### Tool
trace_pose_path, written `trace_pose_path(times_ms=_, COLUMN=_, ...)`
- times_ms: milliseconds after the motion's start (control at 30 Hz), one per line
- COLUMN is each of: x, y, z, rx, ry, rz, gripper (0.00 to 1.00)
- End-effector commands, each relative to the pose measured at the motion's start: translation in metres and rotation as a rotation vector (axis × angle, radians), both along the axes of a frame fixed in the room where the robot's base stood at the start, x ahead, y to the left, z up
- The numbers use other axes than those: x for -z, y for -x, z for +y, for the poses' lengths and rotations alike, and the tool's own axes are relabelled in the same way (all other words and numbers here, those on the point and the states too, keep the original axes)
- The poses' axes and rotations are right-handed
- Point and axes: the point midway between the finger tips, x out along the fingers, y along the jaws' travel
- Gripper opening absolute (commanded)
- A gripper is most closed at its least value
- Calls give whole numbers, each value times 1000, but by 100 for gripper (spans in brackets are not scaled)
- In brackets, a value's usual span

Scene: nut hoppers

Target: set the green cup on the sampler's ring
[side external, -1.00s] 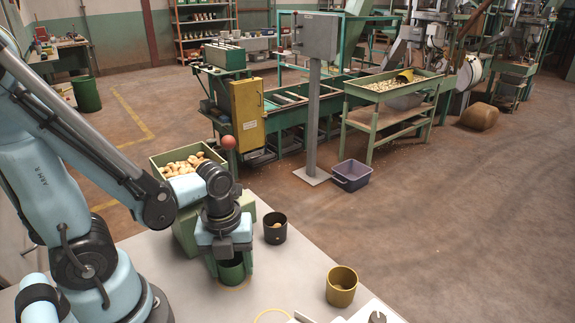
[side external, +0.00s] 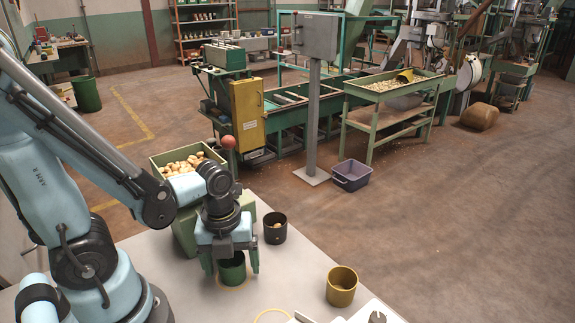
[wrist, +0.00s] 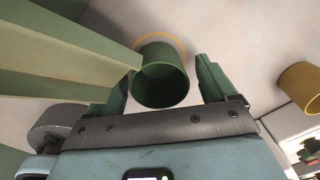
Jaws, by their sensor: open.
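The green cup (side external: 231,273) stands upright on the pale table, on a yellow ring (side external: 233,289) beside the green nut sampler (side external: 188,234). My gripper (side external: 232,268) is open, pointing down with one finger on each side of the cup. In the wrist view the cup (wrist: 160,88) sits between the spread fingers (wrist: 166,64), with a clear gap to the right finger. The left finger is partly hidden by a green sampler part, so its gap is hard to judge. The ring (wrist: 162,38) shows as an arc around the cup's far side.
A black cup (side external: 275,229) holding something tan stands right of the gripper. A yellow cup (side external: 341,287) stands farther right. Another yellow ring (side external: 271,316) lies empty at the front. The sampler's hopper of nuts (side external: 181,164) stands close behind my gripper. Table between the cups is clear.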

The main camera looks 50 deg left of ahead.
Motion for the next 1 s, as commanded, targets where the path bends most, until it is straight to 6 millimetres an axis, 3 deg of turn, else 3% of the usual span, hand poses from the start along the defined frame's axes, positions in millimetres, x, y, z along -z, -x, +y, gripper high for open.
trace_pose_path(times_ms=1000, x=-88, y=3, z=2, rx=-1, ry=-1, rz=1, gripper=85)
